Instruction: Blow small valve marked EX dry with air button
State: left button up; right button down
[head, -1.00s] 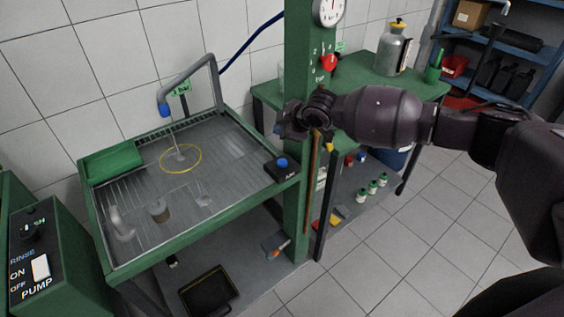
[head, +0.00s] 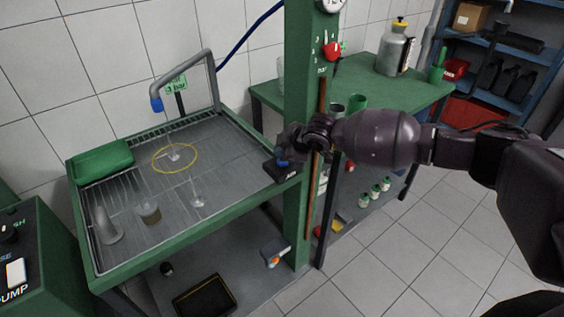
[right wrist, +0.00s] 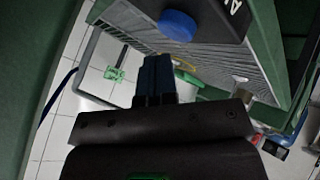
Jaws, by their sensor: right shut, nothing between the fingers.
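The air button (head: 282,163) is a blue cap on a black box at the right corner of the green wash table. It also shows in the right wrist view (right wrist: 178,25). My right gripper (head: 287,152) is shut and empty, close beside the button. In the right wrist view its fingertips (right wrist: 156,62) point toward the button with a small visible gap. A small pale valve-like part (head: 174,156) lies inside the yellow ring on the table's grate. A similar small part (head: 198,201) stands nearer the front. No EX marking is legible. My left gripper is not visible.
The blue-tipped nozzle (head: 156,104) hangs from a grey pipe over the grate. A green tray (head: 101,161), a brownish cup (head: 150,213) and a grey cylinder (head: 107,226) are on the wash table. A green post (head: 297,215) stands right by the gripper.

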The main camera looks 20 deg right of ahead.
dwell(0.4)
dwell(0.8)
jog(key=shift+f, duration=0.1)
dwell(0.7)
jog(key=shift+f, duration=0.15)
jog(key=shift+f, duration=0.2)
dwell(0.4)
